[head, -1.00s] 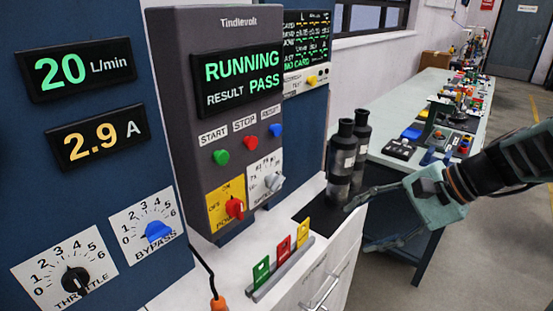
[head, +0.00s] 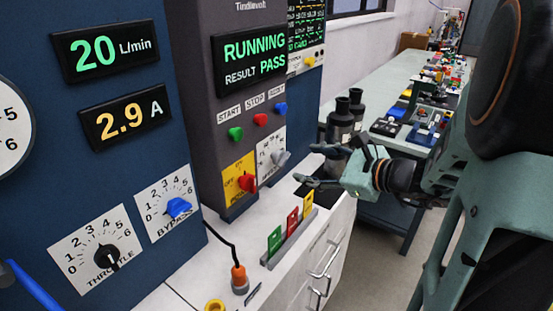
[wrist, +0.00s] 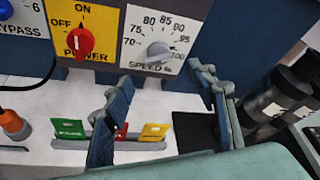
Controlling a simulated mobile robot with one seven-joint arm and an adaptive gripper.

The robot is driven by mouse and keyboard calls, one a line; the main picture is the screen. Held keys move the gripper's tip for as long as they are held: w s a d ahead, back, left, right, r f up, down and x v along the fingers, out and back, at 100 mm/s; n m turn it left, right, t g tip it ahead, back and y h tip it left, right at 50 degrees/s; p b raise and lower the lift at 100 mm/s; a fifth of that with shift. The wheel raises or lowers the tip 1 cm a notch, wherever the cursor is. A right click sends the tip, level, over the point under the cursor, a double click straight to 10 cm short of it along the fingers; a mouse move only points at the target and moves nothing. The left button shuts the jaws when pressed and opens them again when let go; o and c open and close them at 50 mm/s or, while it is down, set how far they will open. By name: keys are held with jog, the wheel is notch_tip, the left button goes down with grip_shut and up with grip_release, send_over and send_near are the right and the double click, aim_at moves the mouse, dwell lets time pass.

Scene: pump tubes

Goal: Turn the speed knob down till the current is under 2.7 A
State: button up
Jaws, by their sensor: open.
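The grey speed knob (wrist: 160,52) sits on a white dial plate marked from 70 to 100 percent, at the top of the wrist view. In the head view the speed knob (head: 280,158) is just beyond my fingertips. Its exact setting is too small to tell. The current display (head: 125,117) reads 2.9 A in yellow. My gripper (head: 311,165) is open and empty in front of the panel. In the wrist view my gripper's (wrist: 163,80) two fingers point toward the panel, one on each side of the knob and below it, apart from it.
The red power knob (wrist: 79,42) is left of the speed dial. Green, red and yellow tags (head: 293,224) stand in a rack on the white counter below. Dark bottles (head: 340,128) stand close behind my gripper. The screen (head: 253,62) shows RUNNING, PASS.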

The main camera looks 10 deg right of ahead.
aim_at(285, 158)
jog(key=x, duration=0.9)
jog(key=shift+w+a+f, duration=0.2)
jog(key=shift+w+f, duration=0.05)
jog(key=c, duration=1.2)
jog(key=shift+b, duration=0.3)
jog(key=shift+f+b, duration=0.2)
jog(key=shift+b, duration=0.45)
